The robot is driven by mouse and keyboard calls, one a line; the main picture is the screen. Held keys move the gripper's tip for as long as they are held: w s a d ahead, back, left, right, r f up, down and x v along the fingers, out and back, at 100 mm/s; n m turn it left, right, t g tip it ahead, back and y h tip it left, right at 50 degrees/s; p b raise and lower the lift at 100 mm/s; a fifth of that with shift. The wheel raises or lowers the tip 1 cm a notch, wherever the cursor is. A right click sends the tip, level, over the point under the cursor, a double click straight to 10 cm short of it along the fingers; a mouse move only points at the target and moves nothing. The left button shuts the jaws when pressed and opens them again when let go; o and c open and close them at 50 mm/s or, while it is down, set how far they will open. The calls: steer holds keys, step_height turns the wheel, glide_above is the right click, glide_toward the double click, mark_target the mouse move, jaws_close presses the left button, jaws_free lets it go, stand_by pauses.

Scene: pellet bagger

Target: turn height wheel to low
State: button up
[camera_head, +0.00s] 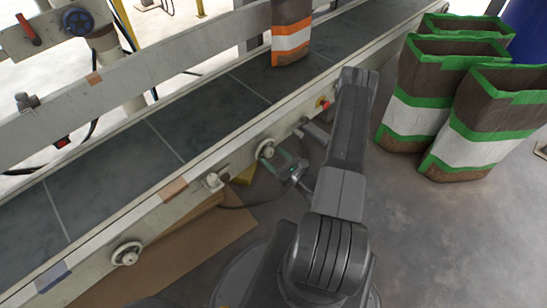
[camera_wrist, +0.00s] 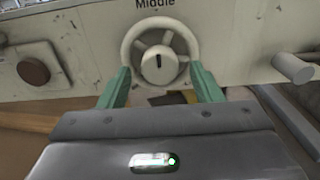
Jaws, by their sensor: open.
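A pale handwheel with spokes and a round hub sits on the conveyor's side panel, in the upper middle of the wrist view (camera_wrist: 159,68) and left of my gripper in the head view (camera_head: 265,149). The word "Middle" is printed above it, and the dark mark on its hub stands upright. My gripper, with green fingers in the wrist view (camera_wrist: 160,82) and in the head view (camera_head: 284,164), is open. Its fingertips lie at the left and right of the wheel's lower half. I cannot tell whether they touch the rim.
A brown round knob (camera_wrist: 33,71) is left of the wheel; a pale cylinder (camera_wrist: 293,68) sticks out at right. Another handwheel (camera_head: 126,254) is farther left on the panel. An orange-banded bag (camera_head: 291,35) stands on the belt. Green-banded bags (camera_head: 485,125) stand on the floor at right.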

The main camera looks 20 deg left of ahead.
steer(key=shift+w+a, duration=0.1)
steer(key=shift+a, duration=0.25)
steer(key=shift+c, duration=0.2)
steer(key=c, duration=1)
steer(key=shift+o, duration=0.2)
steer(key=shift+m, duration=0.4)
